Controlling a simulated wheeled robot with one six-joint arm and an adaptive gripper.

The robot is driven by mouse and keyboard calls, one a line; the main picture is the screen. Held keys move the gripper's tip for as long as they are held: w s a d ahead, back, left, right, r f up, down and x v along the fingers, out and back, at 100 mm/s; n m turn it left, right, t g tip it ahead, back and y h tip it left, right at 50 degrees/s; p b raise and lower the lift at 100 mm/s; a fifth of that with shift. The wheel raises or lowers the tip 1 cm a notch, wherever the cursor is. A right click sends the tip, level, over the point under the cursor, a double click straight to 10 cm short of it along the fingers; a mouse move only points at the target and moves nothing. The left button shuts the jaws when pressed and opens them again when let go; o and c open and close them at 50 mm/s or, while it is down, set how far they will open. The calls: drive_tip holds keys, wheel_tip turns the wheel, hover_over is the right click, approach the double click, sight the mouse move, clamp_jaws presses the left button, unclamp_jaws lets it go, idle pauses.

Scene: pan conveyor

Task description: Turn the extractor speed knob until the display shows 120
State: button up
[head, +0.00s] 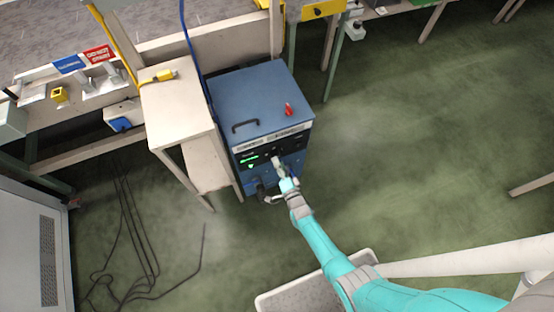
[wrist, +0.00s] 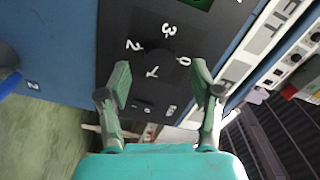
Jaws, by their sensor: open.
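The blue extractor unit (head: 254,100) stands beside a beige bench. Its front has a dark panel with a lit green display (head: 249,160); the figures are too small to read. My gripper (head: 278,164) is at the right part of this panel and hides some of it. In the wrist view, a dark round knob (wrist: 158,58) has white numerals 0 to 3 around it. My gripper (wrist: 162,82) is open, its fingertips on either side just below the knob, apart from each other. I cannot tell whether they touch it. A green display edge (wrist: 201,3) shows at the top.
A red object (head: 288,109) and a black handle (head: 245,126) are on the unit's top. The beige bench (head: 178,100) stands close on the left. Black cables (head: 130,235) lie on the floor at the left.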

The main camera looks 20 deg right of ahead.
drive_tip(key=s, duration=0.9)
drive_tip(key=shift+s, duration=0.2)
drive_tip(key=s+r+n+g, duration=0.1)
drive_tip(key=s+r+n, duration=0.4)
drive_tip(key=s, duration=0.5)
drive_tip(key=s+r+n+g, duration=0.1)
drive_tip(key=s+r+n, duration=0.1)
drive_tip(key=s+r, duration=0.75)
drive_tip(key=s+r+n, duration=0.3)
drive_tip(key=s+r, duration=0.2)
drive_tip(key=r, duration=0.6)
drive_tip(key=s+r+n+g, duration=0.1)
drive_tip(key=s+r+n, duration=0.2)
drive_tip(key=s+r, duration=0.3)
wheel_tip(320, 180, up, 5)
drive_tip(key=shift+s+r+n, duration=0.1)
drive_tip(key=shift+s+n, duration=0.15)
drive_tip(key=shift+n, duration=0.15)
drive_tip(key=shift+d, duration=0.1)
